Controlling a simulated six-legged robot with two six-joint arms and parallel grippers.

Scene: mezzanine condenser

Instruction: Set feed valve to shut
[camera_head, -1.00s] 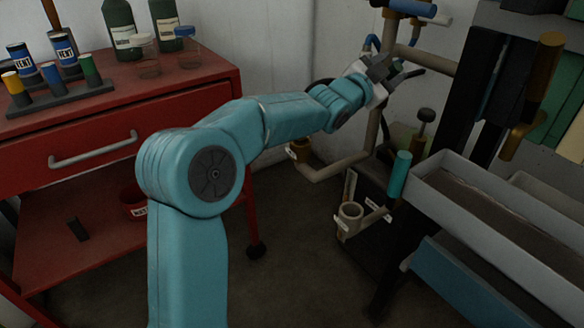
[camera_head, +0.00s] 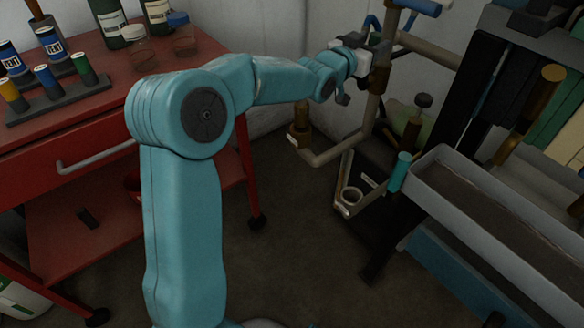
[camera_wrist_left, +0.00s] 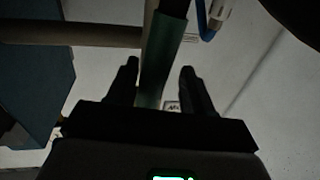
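My left gripper (camera_head: 376,48) is beside the upright beige pipe (camera_head: 374,108) at the back. In the left wrist view its two dark fingers (camera_wrist_left: 160,85) are apart. A greenish upright bar (camera_wrist_left: 168,55) shows between them; I cannot tell whether they touch it. No readable label marks the feed valve. Candidate handles in the head view are a blue one (camera_head: 418,6) at the top, a teal one (camera_head: 400,171) lower down, and a brass-coloured one (camera_head: 535,103) at the right. My right gripper is not in view.
A red cart (camera_head: 95,143) with bottles and labelled cylinders stands at the left. A grey trough (camera_head: 490,243) lies at the right.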

